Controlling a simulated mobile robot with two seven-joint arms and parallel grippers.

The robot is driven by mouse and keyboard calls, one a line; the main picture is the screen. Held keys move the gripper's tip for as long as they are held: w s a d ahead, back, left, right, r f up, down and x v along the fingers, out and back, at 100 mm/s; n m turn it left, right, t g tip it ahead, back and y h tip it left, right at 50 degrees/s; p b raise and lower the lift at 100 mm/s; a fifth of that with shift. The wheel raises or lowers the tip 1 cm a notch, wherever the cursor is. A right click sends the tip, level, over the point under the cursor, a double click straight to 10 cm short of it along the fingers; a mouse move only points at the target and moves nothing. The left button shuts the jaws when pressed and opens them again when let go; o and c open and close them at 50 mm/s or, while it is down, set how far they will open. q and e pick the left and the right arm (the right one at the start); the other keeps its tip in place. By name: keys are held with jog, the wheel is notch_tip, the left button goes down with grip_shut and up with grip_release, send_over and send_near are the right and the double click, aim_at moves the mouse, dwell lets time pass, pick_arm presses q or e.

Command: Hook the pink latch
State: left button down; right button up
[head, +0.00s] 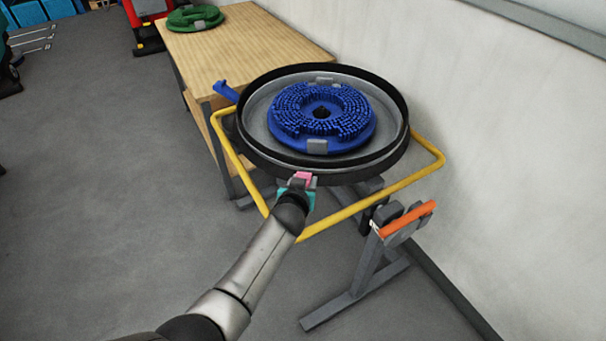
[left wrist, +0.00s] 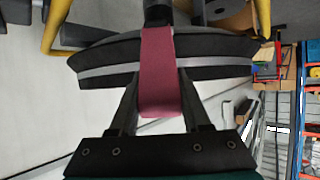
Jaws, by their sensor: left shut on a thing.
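The pink latch (head: 302,177) is at the near rim of the round black tank (head: 255,156), which holds a blue brush disc (head: 352,145). In the left wrist view the latch (left wrist: 158,75) is a flat pink strap that runs from the black-and-grey rim (left wrist: 215,58) down between my fingers. My left gripper (head: 299,183) is shut on it; the fingers also show in the left wrist view (left wrist: 160,102). Whether the latch is hooked on the rim cannot be told. My right gripper is not in view.
A yellow tube frame (head: 335,222) surrounds the tank. A blue lever (head: 225,91) sticks out at the rim's left. An orange handle (head: 408,218) is on a grey stand at the right. A wooden table (head: 245,48) bears a green disc (head: 195,17). A wall is close on the right; floor is free at left.

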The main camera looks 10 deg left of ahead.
pick_arm(q)
jog(key=shift+w+r+g+p, duration=0.25)
jog(key=shift+w+g+p, duration=0.35)
jog(key=shift+p, duration=0.5)
jog(key=shift+s, duration=0.1)
jog(key=shift+c, duration=1.8)
grip_release()
jog(key=shift+s, duration=0.1)
jog(key=shift+s+r+p, duration=0.35)
jog(key=shift+s+p, duration=0.1)
jog(key=shift+p, duration=0.15)
jog(key=p+v, duration=0.4)
jog(key=v, duration=1)
jog(key=shift+p, duration=0.4)
